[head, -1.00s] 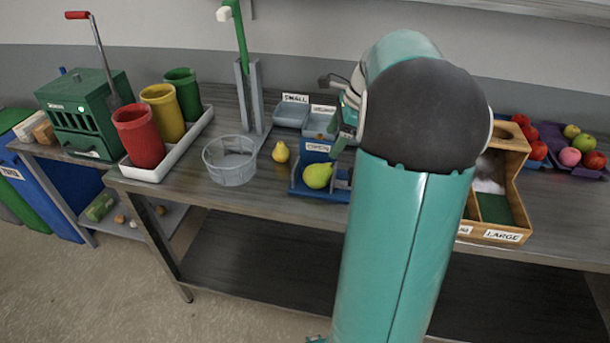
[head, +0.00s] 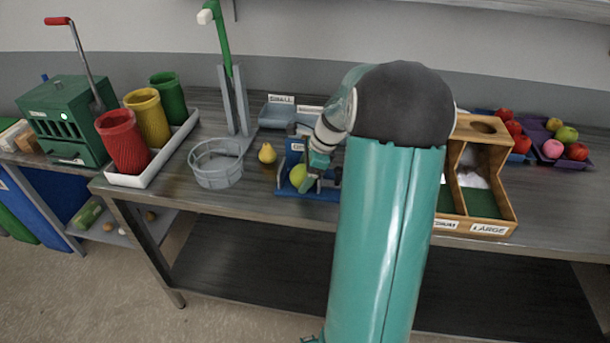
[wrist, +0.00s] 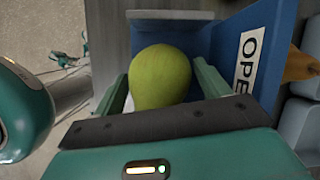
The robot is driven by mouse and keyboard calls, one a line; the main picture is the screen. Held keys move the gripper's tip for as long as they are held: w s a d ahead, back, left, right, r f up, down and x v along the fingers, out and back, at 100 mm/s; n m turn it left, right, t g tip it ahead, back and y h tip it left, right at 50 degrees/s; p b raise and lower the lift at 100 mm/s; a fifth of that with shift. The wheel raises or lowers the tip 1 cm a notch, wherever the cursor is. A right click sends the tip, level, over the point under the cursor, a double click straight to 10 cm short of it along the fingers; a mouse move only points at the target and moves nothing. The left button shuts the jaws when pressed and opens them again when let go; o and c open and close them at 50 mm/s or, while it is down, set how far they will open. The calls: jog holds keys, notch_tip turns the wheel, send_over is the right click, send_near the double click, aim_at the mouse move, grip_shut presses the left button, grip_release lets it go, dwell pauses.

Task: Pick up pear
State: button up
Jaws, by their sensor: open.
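A green pear (wrist: 160,78) sits in the blue holder (wrist: 205,38) with the "OPEN" label, and fills the middle of the wrist view. In the head view the green pear (head: 298,176) is partly hidden by my gripper. My gripper (wrist: 160,85) is open, with one finger on each side of the pear; small gaps seem to show, and I cannot tell whether either finger touches. In the head view my gripper (head: 310,178) is low at the holder. A second, yellow pear (head: 267,153) stands on the table left of the holder.
A clear round basket (head: 216,165) stands left of the yellow pear. Red, yellow and green cups stand in a white tray (head: 184,137). A wooden sorting box (head: 508,190) is on the right, with fruit trays (head: 575,163) behind it. Grey bins (head: 276,115) stand behind the holder.

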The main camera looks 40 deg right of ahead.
jog(key=shift+w+f, duration=0.1)
jog(key=shift+f, duration=0.05)
jog(key=shift+c, duration=0.2)
jog(key=c, duration=0.9)
